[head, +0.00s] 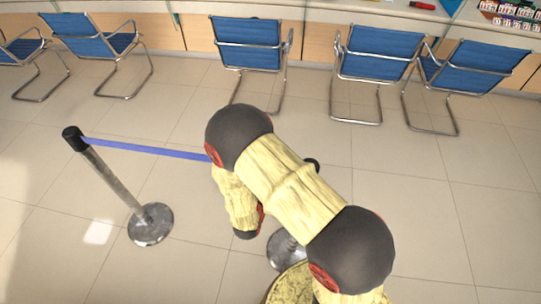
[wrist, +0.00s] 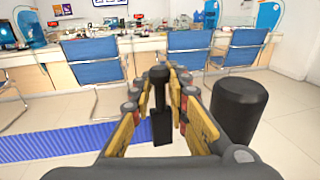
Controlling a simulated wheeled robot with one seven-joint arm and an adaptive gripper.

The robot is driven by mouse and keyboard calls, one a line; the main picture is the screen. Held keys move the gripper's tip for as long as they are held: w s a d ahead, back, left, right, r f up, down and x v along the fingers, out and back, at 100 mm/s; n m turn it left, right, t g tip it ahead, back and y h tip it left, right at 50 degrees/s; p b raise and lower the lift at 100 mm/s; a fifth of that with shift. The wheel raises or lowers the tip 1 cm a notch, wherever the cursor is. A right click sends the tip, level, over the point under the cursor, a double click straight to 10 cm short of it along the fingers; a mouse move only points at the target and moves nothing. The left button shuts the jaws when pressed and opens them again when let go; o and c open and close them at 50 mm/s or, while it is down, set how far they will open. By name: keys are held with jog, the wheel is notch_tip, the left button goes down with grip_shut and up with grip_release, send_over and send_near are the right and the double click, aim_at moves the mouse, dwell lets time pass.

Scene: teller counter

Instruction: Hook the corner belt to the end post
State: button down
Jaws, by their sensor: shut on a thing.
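The blue belt (head: 150,150) runs from the black head of the left post (head: 73,138) to the right, until my arm hides it. It also shows as a wide blue band in the wrist view (wrist: 60,144), passing behind my left finger. My gripper (wrist: 167,88) is shut on the belt's black end piece (wrist: 162,126), which stands upright between the fingers. A second post shows its black head (wrist: 238,108) close to the right of my right finger, apart from the end piece. In the head view, my arm hides my gripper and much of this post; part of its base (head: 284,252) shows.
Several blue chairs (head: 248,45) with metal frames stand along the teller counter (head: 310,40) at the back. The left post's round base (head: 150,224) rests on the tiled floor (head: 430,230). The floor to the right is clear.

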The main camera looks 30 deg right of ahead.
jog(key=shift+s+d, duration=0.45)
jog(key=shift+d, duration=0.15)
jog(key=c, duration=1.9)
grip_release()
jog(key=shift+a, duration=0.1)
